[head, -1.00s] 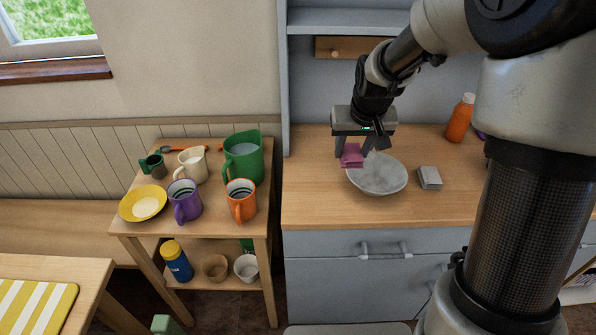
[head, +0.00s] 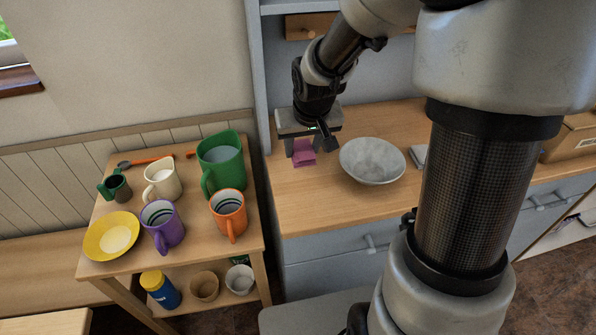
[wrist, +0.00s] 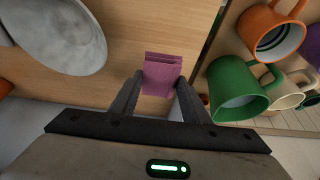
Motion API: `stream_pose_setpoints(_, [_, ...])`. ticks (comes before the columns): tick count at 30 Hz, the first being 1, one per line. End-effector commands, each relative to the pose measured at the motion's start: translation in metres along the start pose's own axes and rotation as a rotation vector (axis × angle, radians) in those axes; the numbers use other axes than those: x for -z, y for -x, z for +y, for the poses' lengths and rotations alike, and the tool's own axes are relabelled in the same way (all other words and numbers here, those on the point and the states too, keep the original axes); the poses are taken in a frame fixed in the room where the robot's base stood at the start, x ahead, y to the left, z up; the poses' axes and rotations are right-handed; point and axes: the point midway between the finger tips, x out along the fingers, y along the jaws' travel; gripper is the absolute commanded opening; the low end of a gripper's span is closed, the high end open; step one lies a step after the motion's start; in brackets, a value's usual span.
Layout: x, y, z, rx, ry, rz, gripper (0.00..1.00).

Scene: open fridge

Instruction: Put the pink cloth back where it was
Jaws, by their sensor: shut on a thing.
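The pink cloth (head: 304,153) is a small folded square, held at the left end of the wooden counter in the head view. My gripper (head: 304,150) points down and is shut on the cloth. In the wrist view the cloth (wrist: 162,74) sits between the two fingertips (wrist: 158,82), with counter wood behind it. I cannot tell whether the cloth touches the counter. A grey bowl (head: 372,161) stands just right of the gripper, apart from the cloth.
A grey folded cloth (head: 419,157) lies right of the bowl, partly hidden by my arm. Left of the counter, a small wooden table holds a green pitcher (head: 221,161), an orange mug (head: 229,212), a purple mug (head: 162,226) and a yellow plate (head: 111,236). The counter's front left is clear.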

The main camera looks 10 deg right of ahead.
Motion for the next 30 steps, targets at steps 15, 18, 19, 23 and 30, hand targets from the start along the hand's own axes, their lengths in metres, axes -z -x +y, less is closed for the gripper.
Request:
stream_pose_setpoints(15, [-0.026, -0.063, -0.001, 0.0, 0.001, -0.003, 0.24])
stream_pose_setpoints(18, [-0.028, -0.069, 0.0, 0.0, 0.0, -0.001, 0.24])
stream_pose_setpoints(19, [-0.028, -0.069, 0.0, 0.0, 0.0, 0.0, 0.24])
stream_pose_setpoints(23, [-0.028, -0.068, 0.0, 0.0, -0.001, 0.0, 0.24])
stream_pose_setpoints(30, [-0.029, -0.07, 0.0, 0.0, 0.0, 0.0, 0.52])
